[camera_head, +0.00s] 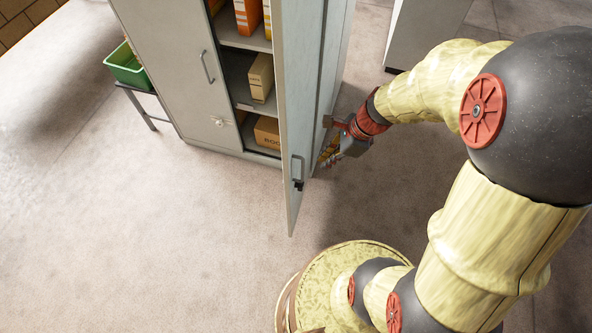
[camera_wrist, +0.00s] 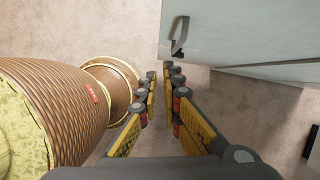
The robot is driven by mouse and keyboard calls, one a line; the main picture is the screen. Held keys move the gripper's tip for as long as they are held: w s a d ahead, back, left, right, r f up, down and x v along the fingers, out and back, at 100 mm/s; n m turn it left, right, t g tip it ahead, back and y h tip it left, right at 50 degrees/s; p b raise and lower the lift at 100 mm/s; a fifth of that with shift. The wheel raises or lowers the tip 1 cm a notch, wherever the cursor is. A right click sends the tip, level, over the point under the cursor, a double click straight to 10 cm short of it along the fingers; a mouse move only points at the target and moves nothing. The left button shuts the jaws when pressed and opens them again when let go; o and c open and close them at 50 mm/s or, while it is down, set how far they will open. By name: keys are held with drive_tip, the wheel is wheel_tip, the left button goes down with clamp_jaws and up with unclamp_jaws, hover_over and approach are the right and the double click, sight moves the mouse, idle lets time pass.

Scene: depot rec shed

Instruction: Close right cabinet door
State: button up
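The right cabinet door (camera_head: 292,110) stands swung open, out from the grey metal cabinet. Its handle (camera_head: 298,170) is near the low free end. In the wrist view the door (camera_wrist: 250,35) fills the upper right, with its handle (camera_wrist: 180,36) just beyond my fingers. My gripper (camera_head: 330,150) is at the right of the door, on its handle side, partly hidden by my wrist in the head view. In the wrist view the fingers of my gripper (camera_wrist: 160,72) have a narrow gap with only floor between them. I cannot tell whether they touch the door.
The left cabinet door (camera_head: 165,60) is closed. Shelves behind the open door hold cardboard boxes (camera_head: 261,78) and orange-and-white binders (camera_head: 248,16). A green bin (camera_head: 126,66) sits on a small stand at the left. Another grey cabinet (camera_head: 425,30) stands at the back right. The floor before the cabinet is clear.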

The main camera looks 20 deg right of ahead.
drive_tip(key=shift+w+d+m, duration=0.1)
drive_tip(key=shift+w+m, duration=0.1)
drive_tip(key=shift+m, duration=0.7)
clamp_jaws()
drive_tip(key=w+a+f+b, duration=0.4)
drive_tip(key=a+f+b, duration=0.2)
drive_tip(key=f, duration=0.3)
drive_tip(key=shift+w+a, duration=0.15)
drive_tip(key=shift+a, duration=0.1)
